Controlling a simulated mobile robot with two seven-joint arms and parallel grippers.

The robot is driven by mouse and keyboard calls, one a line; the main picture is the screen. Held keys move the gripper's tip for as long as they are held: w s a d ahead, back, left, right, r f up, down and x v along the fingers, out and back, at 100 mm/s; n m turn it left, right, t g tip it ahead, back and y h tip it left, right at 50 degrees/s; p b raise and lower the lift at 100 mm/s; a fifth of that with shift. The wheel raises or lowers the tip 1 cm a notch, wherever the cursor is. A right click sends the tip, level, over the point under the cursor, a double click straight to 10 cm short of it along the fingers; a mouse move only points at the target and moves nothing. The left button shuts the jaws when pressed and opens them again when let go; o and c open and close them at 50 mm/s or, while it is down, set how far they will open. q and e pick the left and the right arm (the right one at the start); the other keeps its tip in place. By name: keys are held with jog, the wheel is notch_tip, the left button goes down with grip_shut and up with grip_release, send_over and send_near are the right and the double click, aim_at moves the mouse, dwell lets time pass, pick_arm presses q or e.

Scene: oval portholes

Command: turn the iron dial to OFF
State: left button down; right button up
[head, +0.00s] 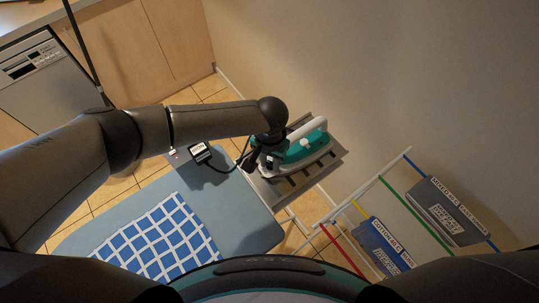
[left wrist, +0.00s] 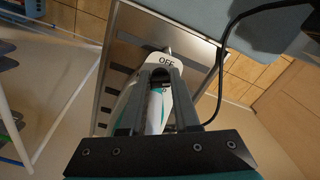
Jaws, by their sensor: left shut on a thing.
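The teal and white iron (head: 308,148) lies on a metal rest (head: 335,160) at the right end of the ironing board. My left gripper (head: 270,162) reaches the near end of the iron from the left. In the left wrist view, my left gripper (left wrist: 160,76) is shut on the iron dial, which is mostly hidden between the fingertips. A white plate marked OFF (left wrist: 168,60) shows just beyond the fingertips. Where the dial's pointer stands cannot be told. My right gripper is not in view.
The ironing board (head: 240,200) carries a blue and white checked cloth (head: 160,245). A black cord runs from a small labelled box (head: 200,151) to the iron. A dishwasher (head: 50,80) is at upper left.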

aim_at(270, 164)
pick_arm(q)
jog(key=shift+n, duration=0.4)
jog(key=c, duration=0.6)
grip_release()
jog(key=shift+c, duration=0.2)
notch_tip(270, 164, up, 15)
jog(key=p, duration=0.1)
jog(key=shift+r+p, duration=0.15)
jog(key=shift+p, duration=0.2)
jog(key=shift+c, duration=0.4)
